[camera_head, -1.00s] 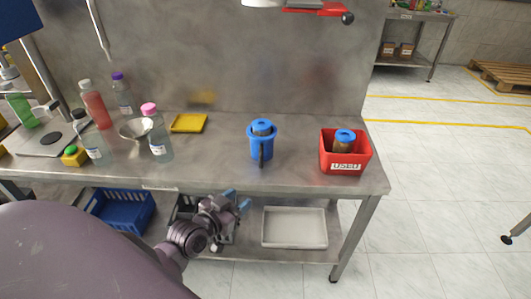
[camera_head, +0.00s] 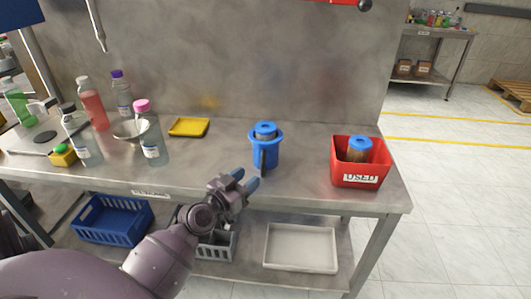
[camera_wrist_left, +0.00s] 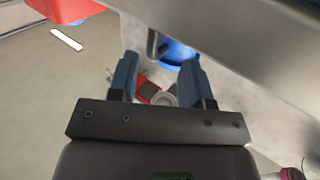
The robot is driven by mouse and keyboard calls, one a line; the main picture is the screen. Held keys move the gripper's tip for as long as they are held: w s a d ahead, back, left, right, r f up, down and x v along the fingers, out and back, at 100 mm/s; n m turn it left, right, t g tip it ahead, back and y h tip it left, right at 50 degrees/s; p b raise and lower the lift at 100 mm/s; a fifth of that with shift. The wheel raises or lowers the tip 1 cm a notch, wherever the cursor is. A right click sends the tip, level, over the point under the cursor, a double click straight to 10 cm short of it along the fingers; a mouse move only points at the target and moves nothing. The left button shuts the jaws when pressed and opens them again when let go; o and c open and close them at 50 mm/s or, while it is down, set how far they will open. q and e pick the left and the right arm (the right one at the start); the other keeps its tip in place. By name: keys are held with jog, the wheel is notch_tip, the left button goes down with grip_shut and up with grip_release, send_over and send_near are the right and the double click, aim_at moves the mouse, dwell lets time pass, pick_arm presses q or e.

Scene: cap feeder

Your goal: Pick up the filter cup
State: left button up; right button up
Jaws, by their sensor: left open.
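A blue cup (camera_head: 265,155) with a handle on its front stands upright on the steel table, right of the middle. A blue-capped filter (camera_head: 265,131) sits in its top. My left gripper (camera_head: 246,179) is open and empty at the table's front edge, in front of the cup and slightly left of it, apart from it. In the left wrist view, part of the blue cup (camera_wrist_left: 178,53) shows past the spread fingers, and the gripper (camera_wrist_left: 160,80) holds nothing. My right gripper is not in view.
A red bin (camera_head: 359,180) marked USED, holding another blue-capped filter (camera_head: 359,150), stands right of the cup. A yellow tray (camera_head: 189,127), a metal bowl (camera_head: 131,131) and several bottles stand to the left. Crates and a white tray (camera_head: 300,248) are on the lower shelf.

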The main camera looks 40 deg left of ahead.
aim_at(263, 167)
pick_arm(q)
jog(key=shift+w+d, duration=0.25)
jog(key=shift+w, duration=1.05)
jog(key=shift+w+d, duration=0.2)
jog(key=shift+w, duration=1.55)
grip_shut()
